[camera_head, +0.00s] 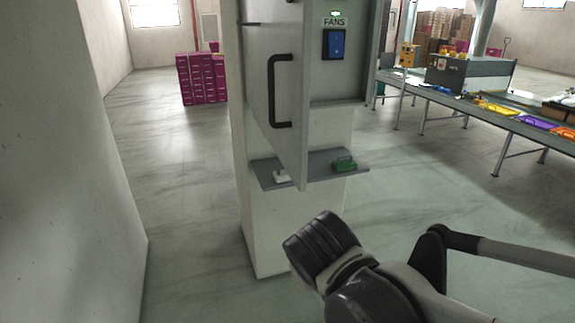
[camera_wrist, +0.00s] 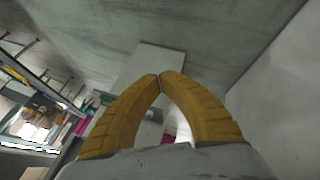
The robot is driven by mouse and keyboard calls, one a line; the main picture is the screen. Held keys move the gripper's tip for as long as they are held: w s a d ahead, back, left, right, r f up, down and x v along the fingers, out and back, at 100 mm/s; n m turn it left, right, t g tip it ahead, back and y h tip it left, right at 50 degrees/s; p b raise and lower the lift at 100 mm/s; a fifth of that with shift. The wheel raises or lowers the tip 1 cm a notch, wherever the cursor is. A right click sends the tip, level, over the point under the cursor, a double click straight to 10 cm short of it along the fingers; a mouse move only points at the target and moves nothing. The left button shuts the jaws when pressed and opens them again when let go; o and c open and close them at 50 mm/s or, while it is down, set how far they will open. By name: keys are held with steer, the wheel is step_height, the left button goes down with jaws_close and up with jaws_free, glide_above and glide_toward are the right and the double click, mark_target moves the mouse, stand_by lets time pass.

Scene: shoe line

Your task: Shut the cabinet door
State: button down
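The grey cabinet door (camera_head: 275,85) stands open in the head view, swung out toward me, with a black bar handle (camera_head: 281,91) on its face. The open cabinet (camera_head: 340,80) is mounted on a pale pillar (camera_head: 300,235) and shows a blue switch (camera_head: 334,44) under a "FANS" label. In the wrist view my gripper (camera_wrist: 160,77) has its two yellow fingers together at the tips, with nothing seen between them. My gripper's fingers cannot be made out in the head view; my arm is in front of the cabinet, lower right, apart from the door.
A grey shelf (camera_head: 317,166) below the door holds a green object (camera_head: 344,164) and a small white one (camera_head: 281,176). A wall (camera_head: 60,180) stands close at left. Magenta boxes (camera_head: 202,78) and a conveyor line (camera_head: 480,108) are farther back. Floor between is clear.

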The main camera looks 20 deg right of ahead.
steer(key=w+a+r+n+t+h+p, duration=0.2)
steer(key=w+a+r+n+h+p, duration=0.15)
steer(key=w+r+h, duration=0.35)
steer(key=w+a+r+n+t+h+p, duration=0.25)
steer(key=a+r+t, duration=0.25)
steer(key=a+r, duration=0.4)
glide_toward(291, 155)
steer(key=shift+m+h, duration=0.25)
steer(key=shift+m, duration=0.05)
steer(key=x, duration=0.5)
steer(key=shift+w+a+f, duration=0.15)
steer(key=shift+w+a, duration=0.05)
steer(key=shift+w, duration=0.4)
steer(key=shift+d+b, duration=0.3)
steer(key=shift+d, duration=0.3)
